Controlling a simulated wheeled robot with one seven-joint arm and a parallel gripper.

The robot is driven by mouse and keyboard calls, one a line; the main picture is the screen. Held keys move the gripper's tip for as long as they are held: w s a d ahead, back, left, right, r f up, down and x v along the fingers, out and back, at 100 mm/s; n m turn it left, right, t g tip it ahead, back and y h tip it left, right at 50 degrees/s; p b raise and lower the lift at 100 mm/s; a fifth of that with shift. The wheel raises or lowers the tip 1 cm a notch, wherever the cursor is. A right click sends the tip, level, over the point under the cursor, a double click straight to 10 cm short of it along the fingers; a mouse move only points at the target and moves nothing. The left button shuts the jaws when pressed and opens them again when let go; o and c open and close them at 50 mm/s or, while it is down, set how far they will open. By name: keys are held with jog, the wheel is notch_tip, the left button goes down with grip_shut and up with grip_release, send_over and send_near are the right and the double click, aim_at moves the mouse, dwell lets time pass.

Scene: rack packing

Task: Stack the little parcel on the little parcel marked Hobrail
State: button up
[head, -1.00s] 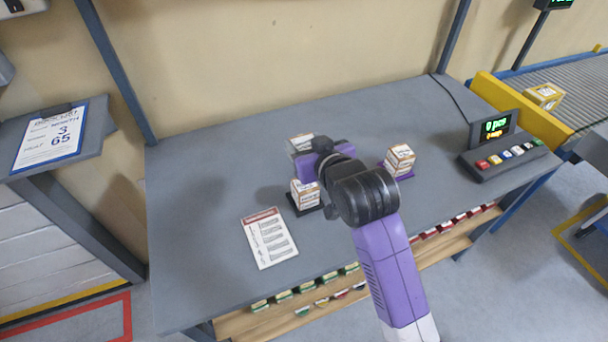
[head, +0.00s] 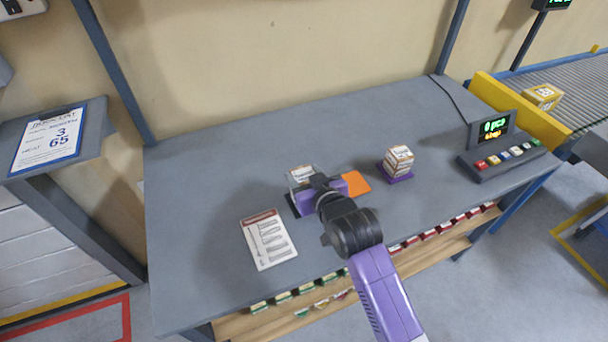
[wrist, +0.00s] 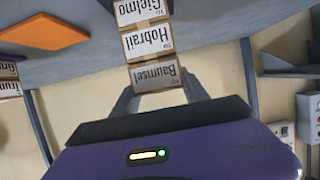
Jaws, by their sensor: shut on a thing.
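In the wrist view, which is upside down, a little parcel marked Baumsel (wrist: 157,77) sits between the fingers of my gripper (wrist: 158,92). My gripper is shut on it. The little parcel marked Hobrail (wrist: 148,42) is directly below it, in line and touching or nearly so; I cannot tell which. A parcel marked Gielmo (wrist: 138,10) is under Hobrail. In the head view, my gripper (head: 318,190) is over the dark mat (head: 291,204) and hides most of this stack. Only part of the held parcel (head: 301,174) shows behind it.
An orange mat (head: 356,184) lies bare just right of my gripper. Another parcel stack (head: 398,160) stands on a purple mat (head: 398,178). A printed sheet (head: 268,240) lies in front. A button panel (head: 505,157) is at the right. The table's left side is clear.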

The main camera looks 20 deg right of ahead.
jog(key=shift+f, duration=0.1)
jog(key=shift+f, duration=0.1)
jog(key=o, duration=1.4)
jog(key=shift+r, duration=0.3)
jog(key=v, duration=1.2)
jog(key=shift+f, duration=0.1)
